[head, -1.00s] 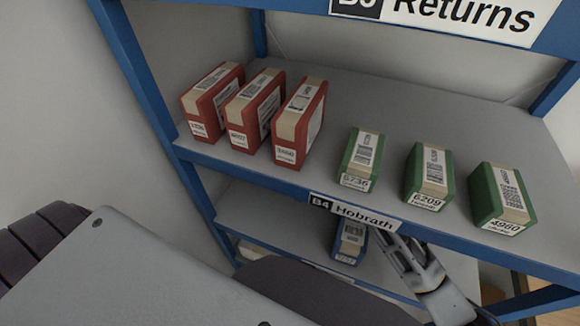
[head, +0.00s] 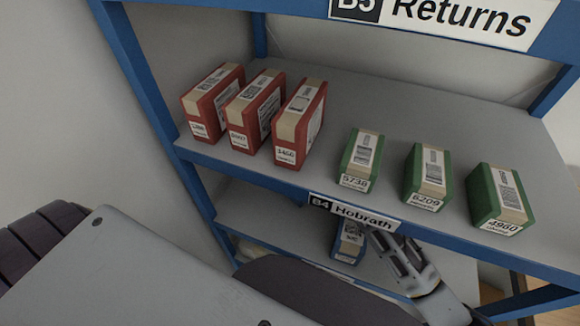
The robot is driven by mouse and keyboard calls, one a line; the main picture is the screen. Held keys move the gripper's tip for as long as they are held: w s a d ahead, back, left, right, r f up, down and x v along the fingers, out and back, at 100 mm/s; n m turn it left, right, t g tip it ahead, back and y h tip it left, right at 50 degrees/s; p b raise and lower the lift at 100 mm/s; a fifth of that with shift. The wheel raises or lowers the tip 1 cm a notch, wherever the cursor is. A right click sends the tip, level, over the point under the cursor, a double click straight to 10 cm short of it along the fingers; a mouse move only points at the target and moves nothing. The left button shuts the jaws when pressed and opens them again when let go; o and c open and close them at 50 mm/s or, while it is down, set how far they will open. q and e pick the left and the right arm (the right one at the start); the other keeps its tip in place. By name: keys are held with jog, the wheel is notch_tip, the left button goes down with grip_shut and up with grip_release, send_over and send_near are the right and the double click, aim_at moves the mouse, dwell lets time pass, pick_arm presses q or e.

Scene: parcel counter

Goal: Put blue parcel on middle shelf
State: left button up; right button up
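The blue parcel (head: 348,241) stands on the lower shelf (head: 265,222), below the shelf labelled B4 Hobrath. Its top is partly hidden by the upper shelf's edge, and a white label shows on its front. My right gripper (head: 376,240) is just right of the parcel, under the B4 edge. Its fingertips are close to the parcel's side, partly hidden, and I cannot tell whether they touch it or how wide they are open. My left gripper is not in view. The B4 shelf (head: 390,110) is above the blue parcel.
Several parcels stand on the B4 shelf: red ones at left, such as this red parcel (head: 299,125), and green ones at right, such as this green parcel (head: 427,178). Bare surface lies behind the green ones. A Returns sign (head: 440,15) hangs above. Blue posts (head: 130,70) frame the shelves.

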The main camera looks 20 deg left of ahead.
dwell(0.3)
jog(key=o, duration=1.5)
jog(key=shift+f, duration=0.1)
jog(key=shift+v, duration=3.8)
